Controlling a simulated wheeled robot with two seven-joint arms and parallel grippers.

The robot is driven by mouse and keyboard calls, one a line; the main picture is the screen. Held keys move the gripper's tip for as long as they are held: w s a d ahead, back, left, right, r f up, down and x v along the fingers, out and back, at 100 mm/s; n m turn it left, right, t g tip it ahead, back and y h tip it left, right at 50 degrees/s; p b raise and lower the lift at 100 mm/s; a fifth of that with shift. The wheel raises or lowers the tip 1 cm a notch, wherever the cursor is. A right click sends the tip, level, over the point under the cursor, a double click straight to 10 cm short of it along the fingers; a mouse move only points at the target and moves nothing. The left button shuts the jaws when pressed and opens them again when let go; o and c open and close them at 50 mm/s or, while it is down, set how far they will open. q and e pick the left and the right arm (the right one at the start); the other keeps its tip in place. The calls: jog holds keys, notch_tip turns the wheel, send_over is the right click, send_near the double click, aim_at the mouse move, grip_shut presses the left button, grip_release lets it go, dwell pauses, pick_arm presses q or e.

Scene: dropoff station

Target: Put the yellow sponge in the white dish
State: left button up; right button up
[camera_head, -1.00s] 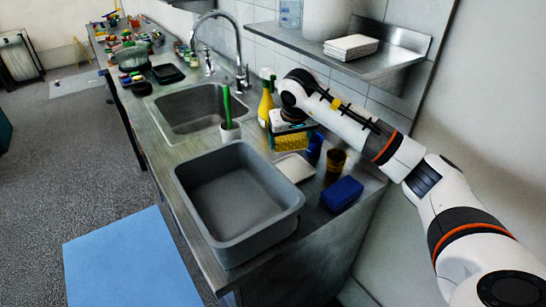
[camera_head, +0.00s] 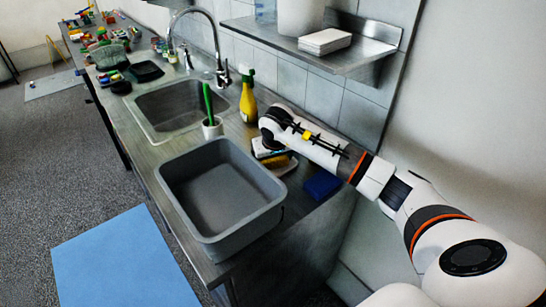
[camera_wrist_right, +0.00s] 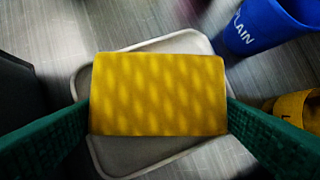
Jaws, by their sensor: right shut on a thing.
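The yellow sponge (camera_wrist_right: 158,95) is held between the two green fingers of my right gripper (camera_wrist_right: 158,108) in the right wrist view. It lies over the middle of the white dish (camera_wrist_right: 112,160), whose rim shows around it. I cannot tell whether the sponge touches the dish. In the head view my right gripper (camera_head: 273,157) is low over the counter, and the arm hides most of the sponge. Part of the white dish (camera_head: 289,168) shows beside it. My left gripper is not in view.
A grey tub (camera_head: 215,240) stands left of the dish. A blue cup (camera_wrist_right: 262,25) and a yellow cup (camera_wrist_right: 298,110) stand close on the right in the wrist view.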

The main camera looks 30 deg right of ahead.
jog(key=o, duration=0.8)
jog(key=shift+c, duration=0.2)
jog(key=shift+o, duration=1.4)
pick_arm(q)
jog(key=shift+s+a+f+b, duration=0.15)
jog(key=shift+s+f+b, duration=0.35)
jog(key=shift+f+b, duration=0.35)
pick_arm(e)
jog(key=v, duration=1.2)
jog(key=shift+s+a, duration=0.1)
